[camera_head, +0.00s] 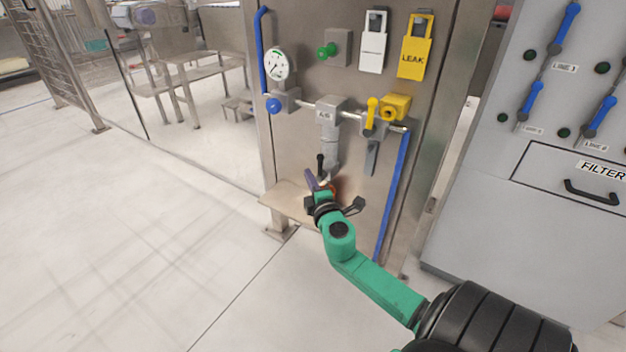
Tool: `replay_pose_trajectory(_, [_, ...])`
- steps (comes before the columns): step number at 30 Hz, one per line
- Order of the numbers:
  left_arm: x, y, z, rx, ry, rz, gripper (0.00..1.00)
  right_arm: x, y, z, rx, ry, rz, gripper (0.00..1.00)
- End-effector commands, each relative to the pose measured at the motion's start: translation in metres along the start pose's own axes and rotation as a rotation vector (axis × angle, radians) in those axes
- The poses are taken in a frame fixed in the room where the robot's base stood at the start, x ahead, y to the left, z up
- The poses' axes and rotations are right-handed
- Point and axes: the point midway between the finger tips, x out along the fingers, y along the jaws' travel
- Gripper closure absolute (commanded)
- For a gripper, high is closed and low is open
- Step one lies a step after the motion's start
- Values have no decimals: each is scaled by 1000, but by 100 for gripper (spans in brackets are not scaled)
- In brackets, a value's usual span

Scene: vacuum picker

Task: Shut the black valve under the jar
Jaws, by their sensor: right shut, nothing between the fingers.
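The jar (330,151) is a grey cylinder hanging below a grey block on the steel panel. A small black lever (320,164), which looks like the black valve, stands upright at the jar's lower end. My right gripper (313,183) is shut and empty, just below the lever. I cannot tell whether it touches the lever. My green right arm and wrist hide the area below the jar. My left gripper is not in view.
A yellow lever (372,113), a gauge (277,64) and a blue hose (392,195) are close by on the panel. A small steel shelf (285,200) sticks out below. A grey filter cabinet (480,180) stands at right.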

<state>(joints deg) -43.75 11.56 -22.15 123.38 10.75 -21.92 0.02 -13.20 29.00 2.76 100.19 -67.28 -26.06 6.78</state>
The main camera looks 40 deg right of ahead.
Motion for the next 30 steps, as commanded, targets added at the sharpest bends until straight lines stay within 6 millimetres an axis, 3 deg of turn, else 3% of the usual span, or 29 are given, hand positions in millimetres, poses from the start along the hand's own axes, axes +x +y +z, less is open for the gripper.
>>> replay_pose_trajectory(3, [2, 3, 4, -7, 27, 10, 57, 25, 0, 0, -1, -1, 3, 100])
replay_pose_trajectory(11, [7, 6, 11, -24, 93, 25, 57, 70, -2, 0, 1, -1, 1, 100])
replay_pose_trajectory(20, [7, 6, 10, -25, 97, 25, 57, 47, -2, 28, -1, 0, -2, 100])
replay_pose_trajectory(30, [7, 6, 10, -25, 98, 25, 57, 45, -1, 31, 1, 1, -1, 100])
